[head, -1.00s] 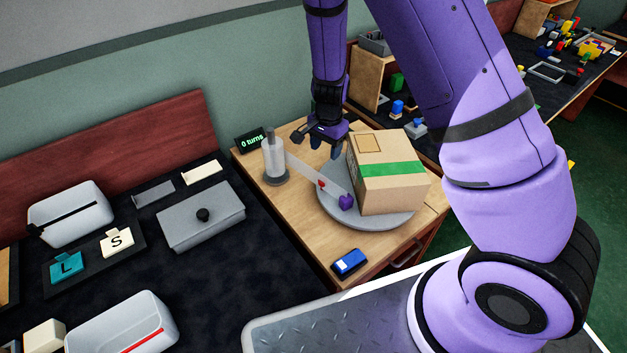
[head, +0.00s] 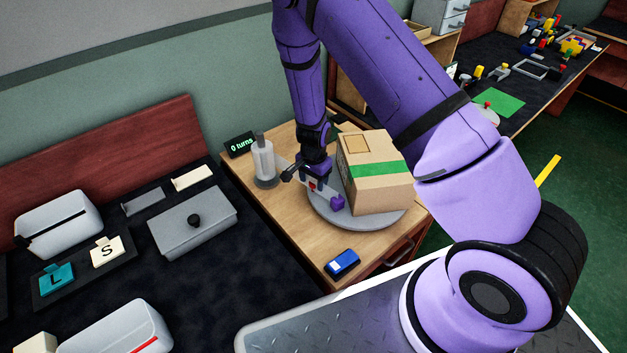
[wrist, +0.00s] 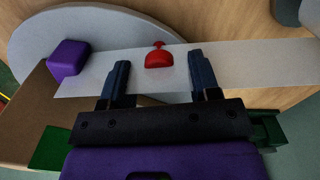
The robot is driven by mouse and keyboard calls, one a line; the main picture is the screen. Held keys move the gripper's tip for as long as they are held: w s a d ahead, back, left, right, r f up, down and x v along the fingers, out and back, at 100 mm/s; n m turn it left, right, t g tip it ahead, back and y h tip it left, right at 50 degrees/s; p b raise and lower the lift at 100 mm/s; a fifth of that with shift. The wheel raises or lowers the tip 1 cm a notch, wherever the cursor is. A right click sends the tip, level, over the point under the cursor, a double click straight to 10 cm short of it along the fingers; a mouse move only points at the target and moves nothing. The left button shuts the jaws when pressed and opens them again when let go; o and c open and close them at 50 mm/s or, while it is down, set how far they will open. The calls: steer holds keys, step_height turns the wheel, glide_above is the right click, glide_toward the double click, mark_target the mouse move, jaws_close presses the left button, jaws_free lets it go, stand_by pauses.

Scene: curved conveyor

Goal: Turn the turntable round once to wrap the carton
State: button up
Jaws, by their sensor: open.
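The cardboard carton (head: 384,200) with a green band stands on the round grey turntable (head: 365,221). A roll of film (head: 263,161) stands upright to the left, and a pale strip of film (wrist: 250,64) runs from it across the turntable. A purple block (head: 337,202) sits on the turntable by the carton and shows in the wrist view (wrist: 68,57). A red knob (wrist: 160,58) lies ahead of and between the fingers in the wrist view. My gripper (wrist: 158,75) is open and empty, close to the knob; contact cannot be told. The counter display (head: 240,144) reads "0 turns".
A blue device (head: 342,263) lies at the wooden table's front edge. A dark bench at left holds a grey lidded box (head: 193,220), white bins and letter cards (head: 107,251). The table is clear between the turntable and the blue device.

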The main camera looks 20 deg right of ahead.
steer(key=shift+f, duration=0.2)
jaws_close()
steer(key=shift+s, duration=0.2)
